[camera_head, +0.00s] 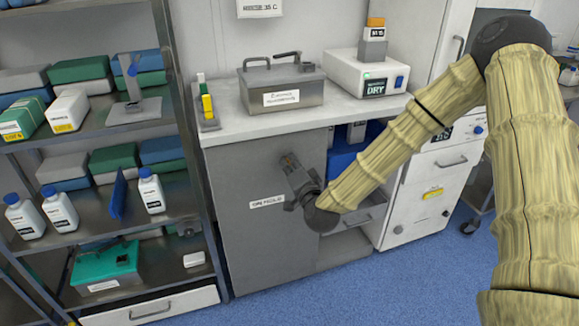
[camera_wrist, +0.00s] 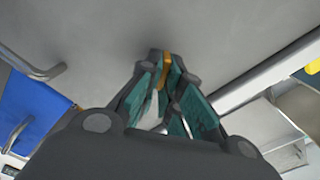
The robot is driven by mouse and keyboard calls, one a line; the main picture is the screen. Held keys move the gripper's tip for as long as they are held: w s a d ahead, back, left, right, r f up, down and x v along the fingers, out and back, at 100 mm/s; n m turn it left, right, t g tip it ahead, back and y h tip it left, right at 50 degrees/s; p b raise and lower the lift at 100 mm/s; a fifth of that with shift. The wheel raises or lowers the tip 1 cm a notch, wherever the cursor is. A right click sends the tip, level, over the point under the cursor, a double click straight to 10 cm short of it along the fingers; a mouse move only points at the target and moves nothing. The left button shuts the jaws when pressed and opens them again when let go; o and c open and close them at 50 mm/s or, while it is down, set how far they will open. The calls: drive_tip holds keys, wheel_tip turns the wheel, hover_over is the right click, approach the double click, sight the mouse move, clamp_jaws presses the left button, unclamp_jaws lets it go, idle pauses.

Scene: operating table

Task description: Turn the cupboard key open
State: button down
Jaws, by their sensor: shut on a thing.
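The cupboard door (camera_head: 250,240) is a flat grey panel under the worktop, with a white label (camera_head: 267,202) on it. My gripper (camera_head: 288,160) is at the upper right part of this door. In the wrist view, the gripper's teal-padded fingers (camera_wrist: 168,88) point at the grey door surface (camera_wrist: 110,40). They are closed around a narrow brass-coloured key (camera_wrist: 165,66), of which only a strip shows between the fingertips. The lock and most of the key are hidden by the fingers, so the key's turn angle cannot be told. In the head view the key is hidden.
A worktop (camera_head: 225,130) above carries a grey metal box (camera_head: 280,90) and a white dryer unit (camera_head: 355,78). Right of the door is an open bay with a blue box (camera_head: 343,158). A stocked shelf rack (camera_head: 95,130) stands left. Blue floor (camera_head: 350,285) in front is clear.

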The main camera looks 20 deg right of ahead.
drive_tip(key=m, duration=0.1)
drive_tip(key=m+b, duration=0.1)
drive_tip(key=shift+d+f+m, duration=0.1)
drive_tip(key=shift+f+m, duration=0.2)
drive_tip(key=shift+m, duration=0.1)
drive_tip(key=shift+m+b, duration=0.75)
drive_tip(key=shift+m, duration=1.05)
drive_tip(key=c, duration=1.6)
unclamp_jaws()
drive_tip(key=s, duration=1.2)
drive_tip(key=shift+d, duration=0.2)
